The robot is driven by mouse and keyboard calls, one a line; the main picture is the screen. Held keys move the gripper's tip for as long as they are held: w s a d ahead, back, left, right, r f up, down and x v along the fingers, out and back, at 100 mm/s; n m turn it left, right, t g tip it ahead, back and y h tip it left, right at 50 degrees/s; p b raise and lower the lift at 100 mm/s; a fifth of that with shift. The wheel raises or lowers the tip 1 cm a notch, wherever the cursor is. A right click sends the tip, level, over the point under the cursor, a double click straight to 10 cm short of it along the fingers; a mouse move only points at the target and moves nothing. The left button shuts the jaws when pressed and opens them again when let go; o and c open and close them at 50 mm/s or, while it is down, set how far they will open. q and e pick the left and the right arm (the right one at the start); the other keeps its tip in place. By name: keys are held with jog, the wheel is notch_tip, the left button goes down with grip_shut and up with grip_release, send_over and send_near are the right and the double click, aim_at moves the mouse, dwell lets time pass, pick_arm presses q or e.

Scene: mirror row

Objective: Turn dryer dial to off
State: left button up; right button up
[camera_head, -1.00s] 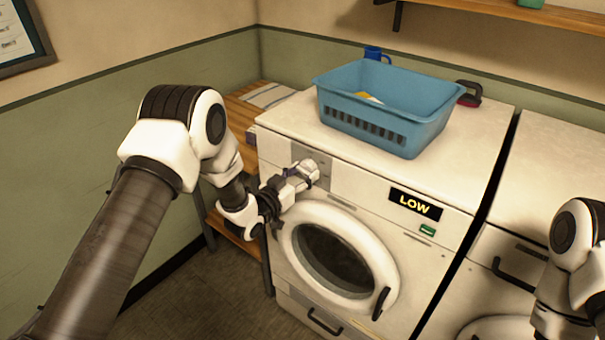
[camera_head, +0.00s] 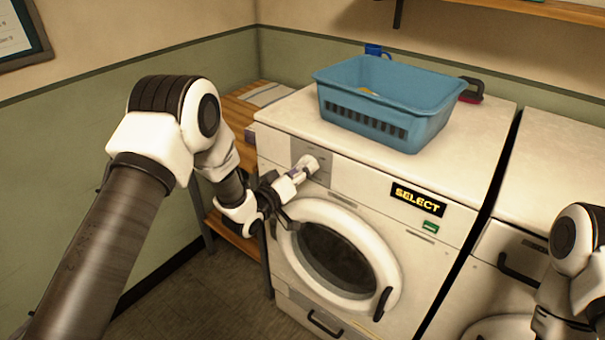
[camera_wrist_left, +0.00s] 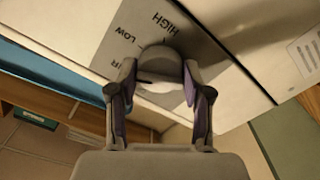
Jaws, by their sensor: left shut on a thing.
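The dryer (camera_head: 400,240) is white with a round door, and its display (camera_head: 418,199) reads SELECT. The dial (camera_head: 309,164) is a pale knob on a grey panel at the dryer's upper left. My left gripper (camera_head: 300,173) is at the dial. In the left wrist view my left gripper (camera_wrist_left: 160,85) has its two fingers on either side of the dial (camera_wrist_left: 160,66), shut on it. The panel there shows HIGH, LOW and a partly hidden label ending in IR. The dial's pointer is hard to make out. My right gripper is out of view; only part of its arm shows.
A blue laundry basket (camera_head: 385,105) stands on the dryer, with a blue mug (camera_head: 374,50) behind it and a dark red-and-black item (camera_head: 471,90) at its right. A second white machine (camera_head: 560,180) stands to the right. A wooden bench (camera_head: 238,112) is at the left.

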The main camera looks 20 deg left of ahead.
pick_arm(q)
jog(key=n, duration=0.6)
jog(key=n+b, duration=0.1)
jog(key=n, duration=0.5)
jog(key=shift+r+n, duration=0.2)
jog(key=shift+n, duration=0.2)
dwell(0.3)
jog(key=o, duration=1.2)
jog(key=shift+c, duration=0.2)
jog(key=shift+f, duration=0.1)
jog(key=v, duration=1.2)
